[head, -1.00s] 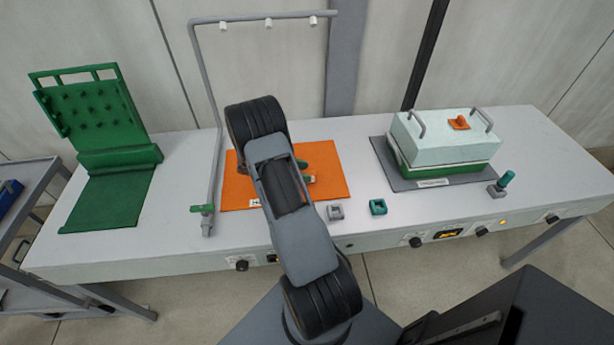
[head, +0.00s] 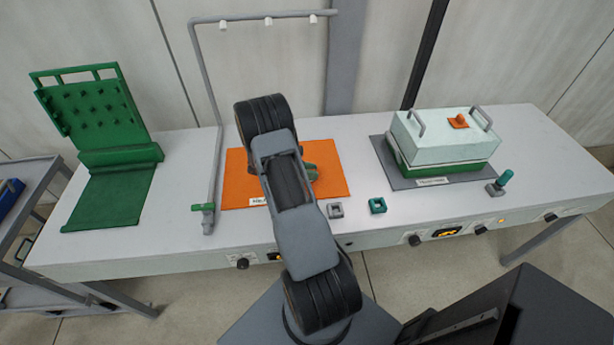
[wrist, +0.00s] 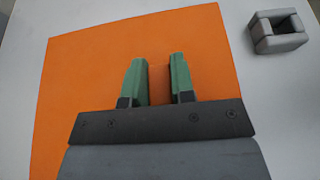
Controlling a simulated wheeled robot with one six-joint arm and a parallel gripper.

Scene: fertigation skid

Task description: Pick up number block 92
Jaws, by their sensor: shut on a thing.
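My gripper (wrist: 160,80) shows in the wrist view with its two green fingers a little apart, over the orange mat (wrist: 85,75). Between the fingers is an orange block (wrist: 158,82), nearly the same colour as the mat; only a faint edge sets it apart, and no number can be read on it. The fingers press on its sides. In the head view my gripper (head: 311,172) is mostly hidden behind my arm, over the right part of the mat (head: 330,160). The block cannot be made out there.
A grey hollow square piece (head: 335,210) and a teal one (head: 377,205) sit by the table's front edge. A pale lidded box (head: 445,135) stands on a grey mat at right. A pipe frame (head: 205,100) rises left of the orange mat, beyond it a green pegged stand (head: 95,110).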

